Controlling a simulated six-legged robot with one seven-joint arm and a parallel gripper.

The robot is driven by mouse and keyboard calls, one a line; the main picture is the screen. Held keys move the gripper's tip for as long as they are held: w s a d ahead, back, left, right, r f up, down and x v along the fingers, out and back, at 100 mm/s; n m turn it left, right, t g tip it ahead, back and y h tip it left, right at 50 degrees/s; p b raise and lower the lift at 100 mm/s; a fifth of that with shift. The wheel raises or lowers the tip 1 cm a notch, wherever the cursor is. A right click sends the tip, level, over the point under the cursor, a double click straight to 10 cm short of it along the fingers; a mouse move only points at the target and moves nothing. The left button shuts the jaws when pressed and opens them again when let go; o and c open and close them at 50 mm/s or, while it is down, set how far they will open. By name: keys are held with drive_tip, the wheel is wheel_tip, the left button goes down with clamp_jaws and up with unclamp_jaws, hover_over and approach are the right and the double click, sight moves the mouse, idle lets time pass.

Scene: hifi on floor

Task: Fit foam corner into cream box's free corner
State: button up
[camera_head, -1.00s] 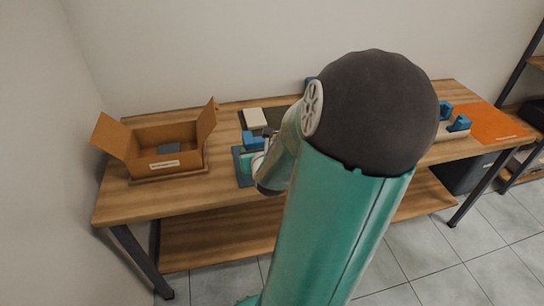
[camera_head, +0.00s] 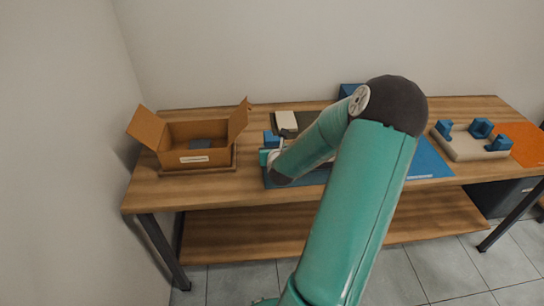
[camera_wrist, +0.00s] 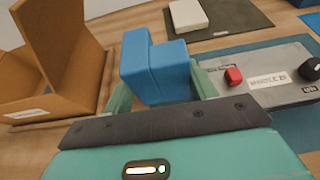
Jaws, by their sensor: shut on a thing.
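The blue foam corner (camera_wrist: 160,65) is an L-shaped block held up between the green fingers of my gripper (camera_wrist: 160,88) in the wrist view. In the head view, the blue foam corner (camera_head: 271,139) shows left of centre, and my arm hides most of the grip. The cream box (camera_head: 468,152) is a shallow tray on the right of the table, well away from my gripper. Blue corner pieces sit at its back left (camera_head: 445,127), back right (camera_head: 481,128) and front right (camera_head: 499,143). Its front left corner looks bare.
An open cardboard box (camera_head: 196,159) stands left of my gripper. A grey device (camera_wrist: 262,82) with a red button and black knob lies right of it. A cream block (camera_head: 286,121) lies on a dark mat behind. A blue mat (camera_head: 428,162) and an orange mat (camera_head: 526,145) lie rightward.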

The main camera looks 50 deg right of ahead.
drive_tip(key=shift+w+d+f, duration=0.25)
drive_tip(key=shift+w+f, duration=0.15)
drive_tip(key=shift+f, duration=0.15)
drive_tip(key=shift+w+d+f, duration=0.2)
drive_tip(key=shift+w+f, duration=0.2)
drive_tip(key=shift+f, duration=0.15)
drive_tip(key=shift+w+d+f, duration=0.1)
drive_tip(key=shift+w+f, duration=0.1)
drive_tip(key=shift+f, duration=1.55)
drive_tip(key=shift+f, duration=0.2)
drive_tip(key=o, duration=0.9)
drive_tip(key=shift+o, duration=0.2)
drive_tip(key=shift+r, duration=0.1)
